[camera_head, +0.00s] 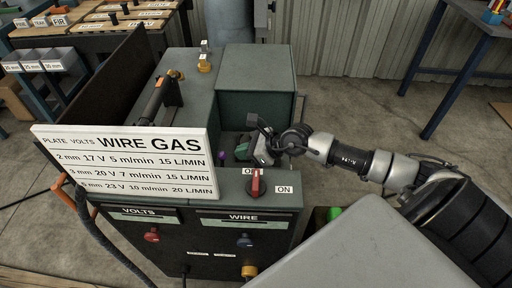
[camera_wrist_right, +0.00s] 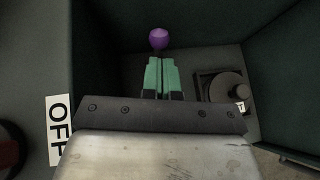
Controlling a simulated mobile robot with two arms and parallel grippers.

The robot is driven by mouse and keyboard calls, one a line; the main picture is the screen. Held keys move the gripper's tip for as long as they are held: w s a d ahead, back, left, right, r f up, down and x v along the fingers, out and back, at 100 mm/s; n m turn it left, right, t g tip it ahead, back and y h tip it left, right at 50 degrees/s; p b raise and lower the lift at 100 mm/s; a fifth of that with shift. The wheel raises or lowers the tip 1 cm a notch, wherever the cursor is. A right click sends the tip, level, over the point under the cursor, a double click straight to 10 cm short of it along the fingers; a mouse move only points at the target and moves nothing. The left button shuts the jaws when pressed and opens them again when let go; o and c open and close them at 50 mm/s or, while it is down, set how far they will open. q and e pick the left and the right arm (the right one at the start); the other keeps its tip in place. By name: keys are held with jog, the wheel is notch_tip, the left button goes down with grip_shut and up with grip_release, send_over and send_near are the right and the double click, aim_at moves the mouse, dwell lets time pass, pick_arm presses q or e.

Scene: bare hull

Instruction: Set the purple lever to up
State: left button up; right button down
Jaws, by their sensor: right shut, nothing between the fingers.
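The purple lever shows as a round purple knob (camera_wrist_right: 158,38) at the top middle of the right wrist view, inside a dark recess. In the head view the knob (camera_head: 222,155) is a small purple spot left of my right gripper (camera_head: 238,152). The lever's shaft is hidden, so I cannot tell its setting. In the wrist view the green fingers of my right gripper (camera_wrist_right: 161,62) are shut and empty, their tips just below the knob in the picture. I cannot tell whether they touch it. My left gripper is not in view.
The recess is in a dark green machine (camera_head: 255,75) with a white wire chart (camera_head: 125,160). A red switch (camera_head: 256,184) sits on the front ledge by OFF and ON labels. A dark round fitting (camera_wrist_right: 222,88) is right of the fingers. A grey box-like surface (camera_head: 345,255) fills the lower right.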

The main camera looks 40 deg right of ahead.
aim_at(223, 155)
jog(key=x, duration=0.3)
jog(key=shift+w+a+f, duration=0.1)
jog(key=w+a+p, duration=0.1)
jog(key=w+a+r+p, duration=0.1)
jog(key=shift+a+r, duration=0.1)
jog(key=shift+a, duration=0.3)
jog(key=shift+f, duration=0.2)
jog(key=shift+r, duration=0.1)
